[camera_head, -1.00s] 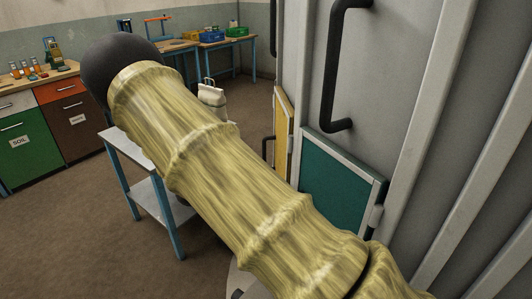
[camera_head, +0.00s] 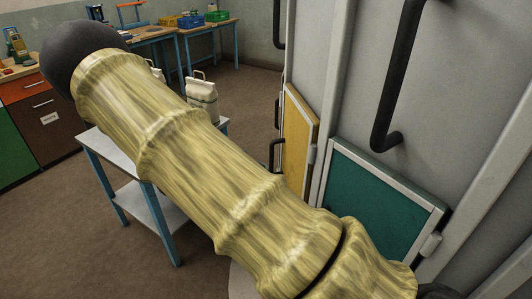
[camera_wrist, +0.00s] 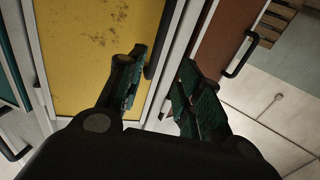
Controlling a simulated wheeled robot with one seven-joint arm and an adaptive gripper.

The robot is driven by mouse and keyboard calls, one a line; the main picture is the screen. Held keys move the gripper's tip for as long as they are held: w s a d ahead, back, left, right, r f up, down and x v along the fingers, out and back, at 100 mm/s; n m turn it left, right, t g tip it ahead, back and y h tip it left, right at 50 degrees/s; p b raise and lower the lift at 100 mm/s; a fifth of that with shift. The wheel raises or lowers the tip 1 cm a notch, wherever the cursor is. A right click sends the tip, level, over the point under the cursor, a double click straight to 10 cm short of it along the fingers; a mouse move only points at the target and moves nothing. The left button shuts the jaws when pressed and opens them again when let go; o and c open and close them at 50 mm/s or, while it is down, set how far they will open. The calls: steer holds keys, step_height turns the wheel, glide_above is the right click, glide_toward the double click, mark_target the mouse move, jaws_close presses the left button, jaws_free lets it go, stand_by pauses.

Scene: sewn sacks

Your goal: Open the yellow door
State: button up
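The yellow door (camera_head: 299,130) is a small framed panel low on the grey cabinet wall in the head view, and it looks closed. A dark handle (camera_head: 277,155) stands out beside it. In the wrist view the yellow door (camera_wrist: 90,50) fills the upper left, with scuff marks. Its black bar handle (camera_wrist: 162,40) runs along the right side of the panel. My gripper (camera_wrist: 162,62) is open and empty, its two fingers pointing toward the handle, which shows between and beyond the fingertips. Whether they touch it I cannot tell. The head view hides my gripper.
A teal door (camera_head: 375,200) sits nearer on the same wall, with a large black handle (camera_head: 398,75) above it. The wrist view shows a red-brown door (camera_wrist: 225,35) to the right. A small table (camera_head: 150,200) with white sacks (camera_head: 202,95) stands left, with brown floor around it.

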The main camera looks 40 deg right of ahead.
mark_target(271, 155)
steer(key=x, duration=0.3)
steer(key=p+x, duration=0.1)
steer(key=x, duration=0.2)
steer(key=p+x, duration=0.1)
steer(key=x, duration=0.3)
steer(key=shift+s+r, duration=0.1)
steer(key=shift+s, duration=0.2)
steer(key=shift+s, duration=0.1)
jaws_close()
